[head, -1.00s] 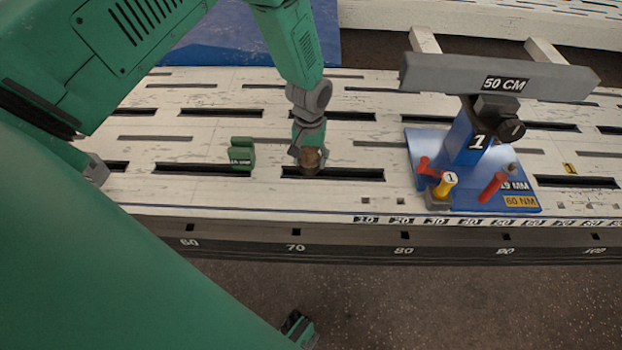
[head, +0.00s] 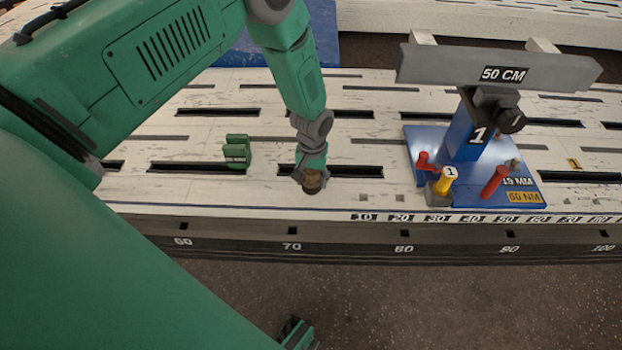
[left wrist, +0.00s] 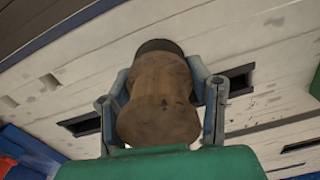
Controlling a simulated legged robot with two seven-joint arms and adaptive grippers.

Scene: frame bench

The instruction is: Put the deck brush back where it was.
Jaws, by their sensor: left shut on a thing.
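My left gripper (head: 311,176) is over the near part of the slotted bench top, close to its front edge. It is shut on a brown wooden piece, which I take to be the deck brush (head: 312,183). In the left wrist view the brush (left wrist: 158,95) is a rounded wooden body with a dark band at its far end, and the gripper fingers (left wrist: 163,105) flank it on both sides. Its bristles do not show, and I cannot tell whether it touches the bench.
The white slotted bench (head: 370,145) has a numbered front edge. A small green block (head: 237,152) stands left of my gripper. To the right, a blue stand (head: 468,135) carries a grey beam (head: 440,66), with red and yellow-handled parts at its base.

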